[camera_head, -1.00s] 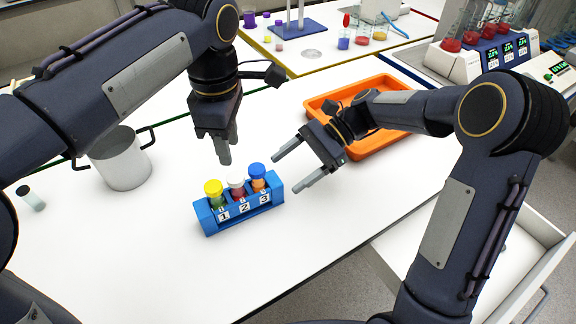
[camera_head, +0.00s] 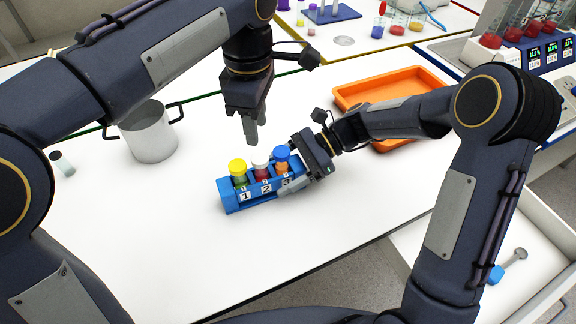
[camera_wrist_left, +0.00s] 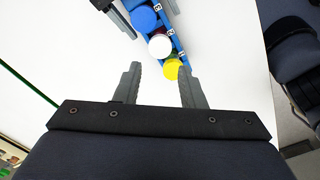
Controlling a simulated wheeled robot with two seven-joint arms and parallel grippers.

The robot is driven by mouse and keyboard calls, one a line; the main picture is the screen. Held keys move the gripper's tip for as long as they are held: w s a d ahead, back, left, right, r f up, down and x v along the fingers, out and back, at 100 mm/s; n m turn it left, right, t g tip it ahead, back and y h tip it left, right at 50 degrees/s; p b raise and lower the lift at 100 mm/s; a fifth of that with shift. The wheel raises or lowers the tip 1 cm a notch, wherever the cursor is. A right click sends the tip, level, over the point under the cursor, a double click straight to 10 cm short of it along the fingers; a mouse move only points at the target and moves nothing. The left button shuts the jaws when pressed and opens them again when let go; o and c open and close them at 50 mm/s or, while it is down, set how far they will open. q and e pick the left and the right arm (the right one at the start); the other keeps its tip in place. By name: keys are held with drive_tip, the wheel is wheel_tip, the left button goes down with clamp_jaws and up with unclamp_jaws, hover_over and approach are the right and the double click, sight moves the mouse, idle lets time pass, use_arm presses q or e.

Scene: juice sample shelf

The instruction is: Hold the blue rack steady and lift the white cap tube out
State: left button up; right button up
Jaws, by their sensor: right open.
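The blue rack (camera_head: 231,205) stands on the white table and holds three tubes in slots numbered 1 to 3. The yellow cap tube (camera_head: 238,168) is in slot 1, the white cap tube (camera_head: 261,168) in slot 2, the blue cap tube (camera_head: 282,156) in slot 3. The white cap also shows in the left wrist view (camera_wrist_left: 160,46). My left gripper (camera_head: 251,138) points down above and behind the rack, empty. In the left wrist view its fingers (camera_wrist_left: 158,88) are apart. My right gripper (camera_head: 293,178) is open at the rack's right end, its fingers on either side; contact is unclear.
An orange tray (camera_head: 350,98) lies behind my right arm. An open drawer (camera_head: 535,262) is at the lower right. The table in front of the rack is clear.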

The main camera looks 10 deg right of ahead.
sight(259, 158)
drive_tip(key=shift+c, duration=0.4)
drive_tip(key=c, duration=1.1)
use_arm(q)
drive_tip(key=o, duration=0.4)
drive_tip(key=shift+r+n, duration=0.1)
drive_tip(key=shift+n, duration=0.2)
drive_tip(key=shift+c, duration=0.2)
drive_tip(key=shift+o, duration=0.5)
drive_tip(key=shift+w+d+r+n, duration=0.1)
drive_tip(key=shift+r+n, duration=0.05)
drive_tip(key=shift+n, duration=0.45)
wheel_tip(259, 158, down, 6)
drive_tip(key=n, duration=0.3)
drive_tip(key=shift+w+r, duration=0.15)
drive_tip(key=shift+r, duration=0.05)
drive_tip(key=shift+s+f, duration=0.15)
drive_tip(key=shift+f, duration=1.2)
drive_tip(key=shift+s+f, duration=0.1)
drive_tip(key=shift+f, duration=1.25)
